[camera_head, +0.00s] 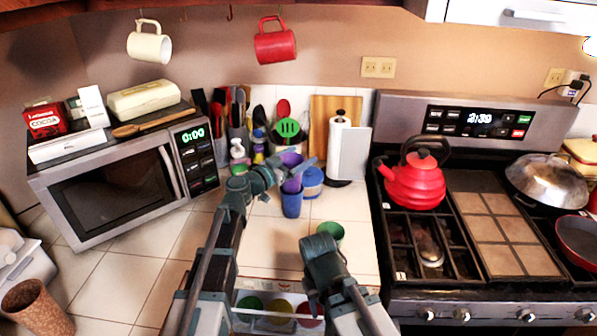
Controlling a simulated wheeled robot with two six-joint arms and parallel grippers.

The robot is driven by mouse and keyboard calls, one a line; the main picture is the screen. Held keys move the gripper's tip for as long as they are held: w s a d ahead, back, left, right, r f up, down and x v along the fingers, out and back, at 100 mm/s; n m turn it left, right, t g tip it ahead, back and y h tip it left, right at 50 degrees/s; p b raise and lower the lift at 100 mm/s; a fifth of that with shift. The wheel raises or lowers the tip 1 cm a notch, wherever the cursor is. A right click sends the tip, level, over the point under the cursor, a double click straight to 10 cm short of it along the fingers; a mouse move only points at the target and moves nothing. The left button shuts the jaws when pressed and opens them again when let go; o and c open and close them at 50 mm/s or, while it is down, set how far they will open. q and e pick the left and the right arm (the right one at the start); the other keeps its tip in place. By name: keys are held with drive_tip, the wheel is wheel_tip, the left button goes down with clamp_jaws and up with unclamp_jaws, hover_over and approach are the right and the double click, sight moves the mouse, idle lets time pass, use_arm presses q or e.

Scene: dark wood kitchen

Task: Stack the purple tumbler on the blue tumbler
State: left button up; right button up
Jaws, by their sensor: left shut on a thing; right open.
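The purple tumbler (291,186) is in the jaws of my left gripper (300,173), which is shut on it; the gripper covers part of it. The blue tumbler (291,206) stands upright on the tiled counter directly below the purple one. The two overlap in this view, and I cannot tell whether the purple tumbler rests in the blue one or is held just above it. My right gripper (316,290) is low in the middle, near the counter's front edge, apart from both tumblers. It is open, and its fingertips are largely hidden behind its own wrist.
A green cup (330,232) stands right of the blue tumbler. A blue jar (313,182) is close behind, with utensils and a paper towel holder (339,145) further back. The microwave (125,185) is left, the stove with a red kettle (415,183) right.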

use_arm(q)
drive_tip(key=shift+f+b, duration=1.6)
drive_tip(key=shift+f, duration=0.15)
drive_tip(key=shift+f, duration=0.1)
drive_tip(key=shift+f+b, duration=0.55)
drive_tip(key=shift+b, duration=0.05)
drive_tip(key=o, duration=1.5)
drive_tip(key=shift+r, duration=0.1)
drive_tip(key=shift+r, duration=0.2)
drive_tip(key=shift+r+p, duration=0.4)
drive_tip(key=shift+p, duration=0.3)
drive_tip(key=v, duration=1.2)
